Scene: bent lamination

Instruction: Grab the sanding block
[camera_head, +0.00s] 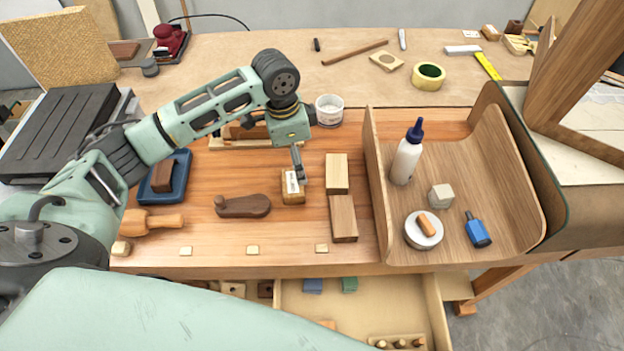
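A small tan wooden block with a pale patch on top (292,197) lies on the workbench left of the paired wood pieces; it looks like the sanding block. My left gripper (298,174) points down over its upper right part. The dark fingers overlap the block in the picture. I cannot tell whether they touch it or how far apart they are. The fingers hide part of its top. My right gripper is not in view.
Two wooden pieces (337,173) lie close right of the block. A curved wooden tray (376,200) holds a white bottle (407,157) and other items. A dark wooden plane-like tool (243,206) lies left. An open drawer (435,310) is below the front edge.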

